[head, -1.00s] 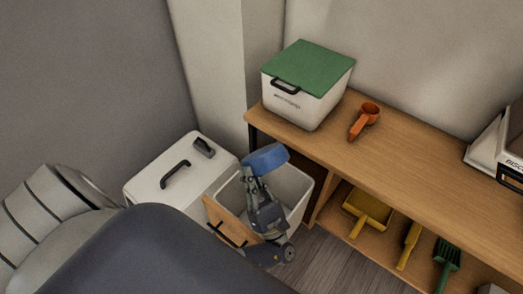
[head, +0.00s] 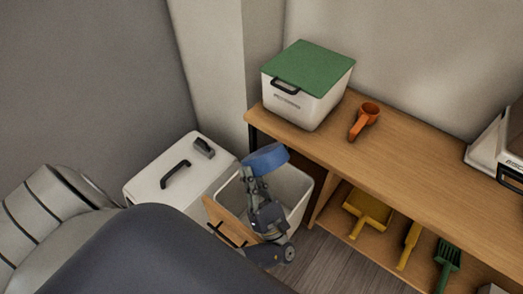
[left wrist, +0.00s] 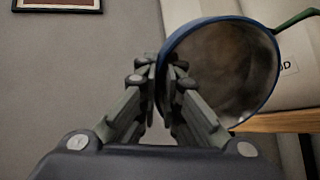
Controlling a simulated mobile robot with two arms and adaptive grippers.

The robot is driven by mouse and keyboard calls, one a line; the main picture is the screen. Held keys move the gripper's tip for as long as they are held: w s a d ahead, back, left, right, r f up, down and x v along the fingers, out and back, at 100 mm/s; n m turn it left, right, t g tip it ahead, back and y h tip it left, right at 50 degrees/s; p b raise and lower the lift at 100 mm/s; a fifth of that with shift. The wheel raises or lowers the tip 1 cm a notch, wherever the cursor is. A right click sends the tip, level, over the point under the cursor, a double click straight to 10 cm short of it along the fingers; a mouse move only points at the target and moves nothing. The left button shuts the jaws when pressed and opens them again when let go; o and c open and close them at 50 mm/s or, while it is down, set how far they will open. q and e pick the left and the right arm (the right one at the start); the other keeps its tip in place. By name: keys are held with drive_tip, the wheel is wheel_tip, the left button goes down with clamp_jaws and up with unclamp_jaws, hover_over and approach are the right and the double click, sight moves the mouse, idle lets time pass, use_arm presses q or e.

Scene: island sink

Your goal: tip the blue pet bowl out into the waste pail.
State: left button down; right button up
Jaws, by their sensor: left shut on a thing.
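The blue pet bowl (head: 265,159) is held tilted on its side above the open white waste pail (head: 297,185). My left gripper (head: 254,180) is shut on the bowl's rim, with the arm coming up over the pail's front. In the left wrist view my left gripper (left wrist: 166,82) pinches the near side of the blue rim (left wrist: 170,42). The bowl's inside looks greyish brown there; I cannot tell whether anything is left in it. The pail's inside is partly hidden by my arm and the bowl. My right gripper is not in view.
A white box with a black handle (head: 160,180) stands left of the pail; a wooden panel (head: 226,222) is at the pail's front. Yellow and green tools lie below.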

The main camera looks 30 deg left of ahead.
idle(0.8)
use_arm(q)
wheel_tip(320, 180, down, 7)
drive_tip(key=a+g+h+b, duration=0.1)
drive_tip(key=a+g+h, duration=0.1)
drive_tip(key=h, duration=0.1)
drive_tip(key=shift+w+n, duration=0.3)
drive_tip(key=shift+w, duration=0.15)
drive_tip(key=shift+a, duration=0.1)
